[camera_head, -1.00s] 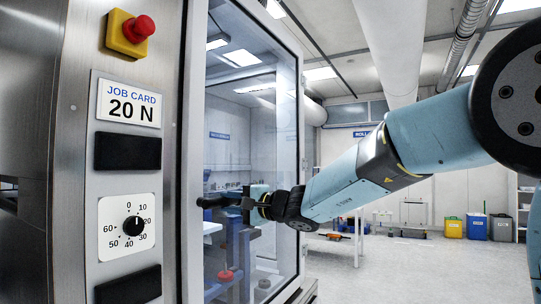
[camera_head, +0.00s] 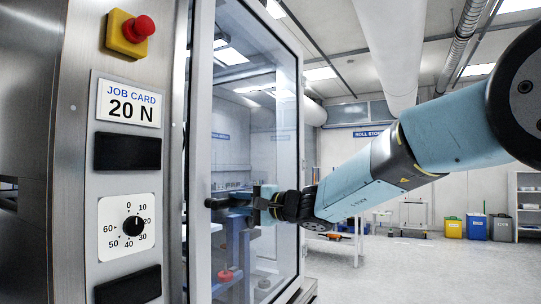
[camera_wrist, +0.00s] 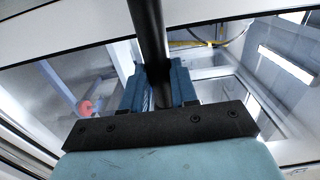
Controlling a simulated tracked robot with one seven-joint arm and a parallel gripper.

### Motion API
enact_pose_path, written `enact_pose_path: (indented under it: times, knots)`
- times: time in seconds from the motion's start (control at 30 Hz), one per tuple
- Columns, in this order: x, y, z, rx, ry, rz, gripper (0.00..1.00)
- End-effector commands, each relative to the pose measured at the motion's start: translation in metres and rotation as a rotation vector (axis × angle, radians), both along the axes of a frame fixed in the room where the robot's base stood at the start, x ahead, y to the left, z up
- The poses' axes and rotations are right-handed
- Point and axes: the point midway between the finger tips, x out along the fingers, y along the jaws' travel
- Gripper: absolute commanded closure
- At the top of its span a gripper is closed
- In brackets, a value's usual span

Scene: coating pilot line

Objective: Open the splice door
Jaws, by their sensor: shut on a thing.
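The splice door (camera_head: 201,120) is a tall glass panel in a light metal frame, at the centre left in the head view. A narrow dark gap shows between its near edge and the steel cabinet, so it stands slightly ajar. Its black bar handle (camera_head: 216,203) sticks out near the near edge; in the wrist view the handle (camera_wrist: 148,30) runs down between the blue fingers. My gripper (camera_head: 248,203) is shut on this handle, seen also in the wrist view (camera_wrist: 157,85). The fingertips are partly hidden by the handle and my own gripper body.
The steel cabinet carries a red emergency button (camera_head: 143,25), a job card (camera_head: 128,101) reading 20 N and a dial (camera_head: 133,227). Blue equipment with a red knob (camera_head: 226,275) shows through the glass. The floor (camera_head: 400,270) at the right is open; bins (camera_head: 477,227) stand far back.

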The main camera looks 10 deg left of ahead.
Motion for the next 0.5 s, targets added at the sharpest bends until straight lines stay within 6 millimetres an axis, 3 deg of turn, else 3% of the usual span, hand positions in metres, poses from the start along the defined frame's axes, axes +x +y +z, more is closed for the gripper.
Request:
enact_pose_path:
  times: [0.5]
  knots:
    - [-0.009,-0.041,-0.004,-0.006,0.003,0.057,1.00]
